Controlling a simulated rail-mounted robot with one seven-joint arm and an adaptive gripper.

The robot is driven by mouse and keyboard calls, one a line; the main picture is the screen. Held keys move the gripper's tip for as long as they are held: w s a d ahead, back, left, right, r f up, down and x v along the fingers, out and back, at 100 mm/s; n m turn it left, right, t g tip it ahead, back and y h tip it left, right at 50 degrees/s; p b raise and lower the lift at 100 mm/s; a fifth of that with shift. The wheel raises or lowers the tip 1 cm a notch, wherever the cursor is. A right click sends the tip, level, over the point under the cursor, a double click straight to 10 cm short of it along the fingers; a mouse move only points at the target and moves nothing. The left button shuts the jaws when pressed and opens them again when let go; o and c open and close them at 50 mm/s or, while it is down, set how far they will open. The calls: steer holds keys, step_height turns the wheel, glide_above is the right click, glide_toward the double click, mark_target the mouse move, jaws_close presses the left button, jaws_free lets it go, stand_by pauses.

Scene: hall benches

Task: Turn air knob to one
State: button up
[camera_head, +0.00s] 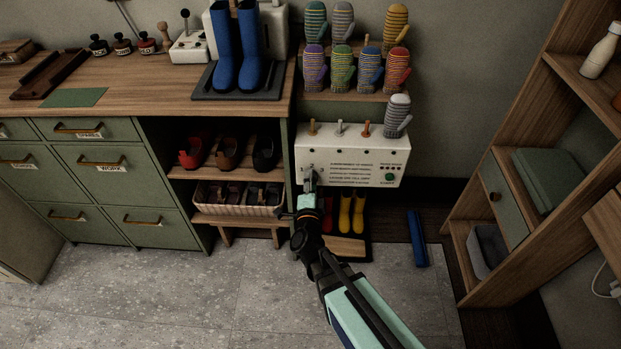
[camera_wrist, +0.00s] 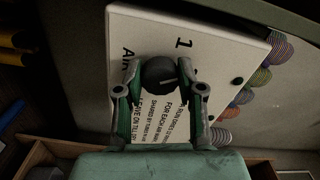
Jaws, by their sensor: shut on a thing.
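The air knob (camera_wrist: 160,73) is round and dark, on a white panel (camera_wrist: 140,25) with printed text. In the wrist view the "1" mark is above it and part of the word "AIR" is to its left. A short pale line shows on the knob's face; I cannot tell which mark it points to. My gripper (camera_wrist: 162,82) has its two fingers on either side of the knob and is shut on it. In the head view my gripper (camera_head: 309,186) is at the lower left of the white panel (camera_head: 385,155), hiding the knob.
Striped mittens (camera_head: 342,64) stand on pegs above and behind the panel. Red and yellow boots (camera_head: 352,214) stand below it. A shoe shelf with a basket (camera_head: 240,199) is close on the left. A wooden shelf unit (camera_head: 470,240) stands at right; floor (camera_head: 150,300) is clear in front.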

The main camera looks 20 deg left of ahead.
steer(key=n+p, duration=0.3)
steer(key=n, duration=0.2)
steer(key=shift+n, duration=0.4)
stand_by(0.3)
steer(key=o, duration=1.1)
steer(key=shift+o, duration=0.2)
steer(key=v, duration=0.7)
steer(key=shift+s+d, duration=0.15)
steer(key=shift+s, duration=0.05)
